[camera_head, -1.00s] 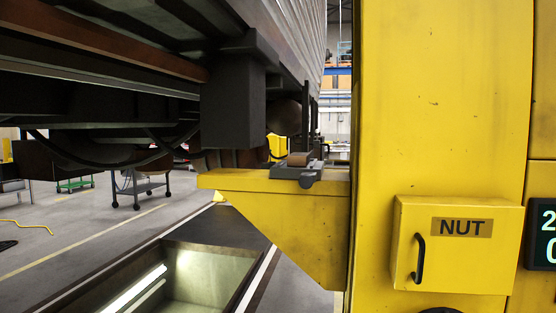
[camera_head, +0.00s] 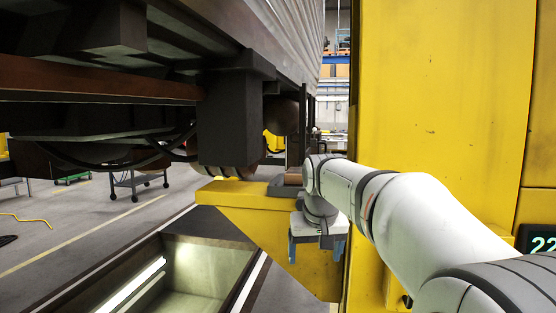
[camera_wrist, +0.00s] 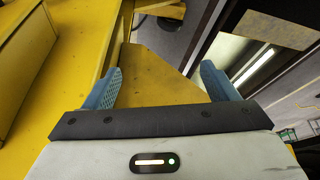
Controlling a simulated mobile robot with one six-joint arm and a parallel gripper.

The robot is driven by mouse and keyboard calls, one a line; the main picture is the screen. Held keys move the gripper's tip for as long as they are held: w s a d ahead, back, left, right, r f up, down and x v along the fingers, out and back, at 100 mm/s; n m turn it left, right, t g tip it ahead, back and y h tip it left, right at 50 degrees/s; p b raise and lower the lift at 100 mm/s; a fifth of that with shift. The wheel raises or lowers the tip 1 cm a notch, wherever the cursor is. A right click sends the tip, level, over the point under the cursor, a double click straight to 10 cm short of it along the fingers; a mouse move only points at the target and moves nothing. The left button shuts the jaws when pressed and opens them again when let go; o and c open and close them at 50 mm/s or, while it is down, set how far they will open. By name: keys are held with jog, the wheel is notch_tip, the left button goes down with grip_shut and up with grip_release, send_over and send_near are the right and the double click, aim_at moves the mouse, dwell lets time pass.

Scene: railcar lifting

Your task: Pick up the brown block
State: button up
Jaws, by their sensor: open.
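The brown block (camera_head: 293,176) shows in the head view, small and partly hidden behind my wrist. It rests on a dark holder (camera_head: 280,188) on top of the yellow lifting bracket (camera_head: 245,198). My gripper (camera_head: 317,254) points down in front of the bracket's side, below and slightly right of the block in the picture. Its two blue fingers are apart with nothing between them. In the wrist view the open fingers (camera_wrist: 161,70) frame a yellow surface of the bracket (camera_wrist: 155,80). I cannot make out the brown block there.
A dark block of the railcar underframe (camera_head: 228,120) hangs close above the bracket. A tall yellow column (camera_head: 440,95) stands right, behind my arm. A lit pit (camera_head: 195,275) lies in the floor below. A wheeled cart (camera_head: 137,183) stands further back on open floor.

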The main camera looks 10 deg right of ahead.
jog(key=m+t+p, duration=0.1)
jog(key=t+p, duration=0.1)
jog(key=p, duration=0.8)
send_near(296, 170)
jog(key=shift+a+f, duration=0.4)
jog(key=shift+f, duration=0.25)
jog(key=x, duration=0.5)
jog(key=d+x, duration=0.1)
jog(key=x, duration=0.1)
jog(key=shift+w+f, duration=0.2)
jog(key=shift+w, duration=0.05)
jog(key=shift+s, duration=0.1)
jog(key=c, duration=1.2)
